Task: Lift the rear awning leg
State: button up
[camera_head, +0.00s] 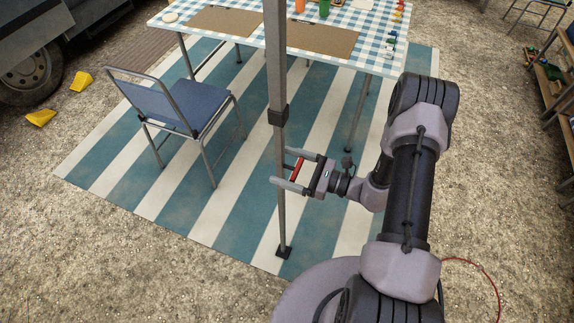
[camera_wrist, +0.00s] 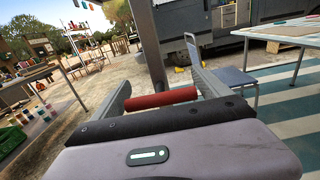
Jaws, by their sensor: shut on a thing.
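The rear awning leg (camera_head: 280,205) is a grey upright pole with a dark collar (camera_head: 278,115) and a dark square foot (camera_head: 283,252) at the striped mat's near edge. The leg also rises ahead in the wrist view (camera_wrist: 147,45). My gripper (camera_head: 284,168) reaches it from the right, below the collar, with its fingers spread wide. A red bar (camera_head: 297,169) lies crosswise between the fingers, also seen in the wrist view (camera_wrist: 160,99). My gripper is shut on this bar across its length. Whether the bar joins the leg is hidden.
A blue folding chair (camera_head: 188,107) stands left of the leg on the striped mat (camera_head: 238,207). A table with a checked cloth (camera_head: 367,48) stands behind. Yellow wheel chocks (camera_head: 41,118) lie by the van at left. Wooden shelving (camera_head: 548,85) is at right. Gravel in front is open.

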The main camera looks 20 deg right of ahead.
jog(key=shift+c, duration=1.3)
notch_tip(320, 180, up, 13)
jog(key=p, duration=0.8)
jog(key=shift+f, duration=0.2)
jog(key=shift+w, duration=0.1)
jog(key=o, duration=1.9)
jog(key=p+v, duration=0.2)
jog(key=v, duration=1.5)
jog(key=shift+s+d, duration=0.15)
jog(key=shift+s, duration=0.05)
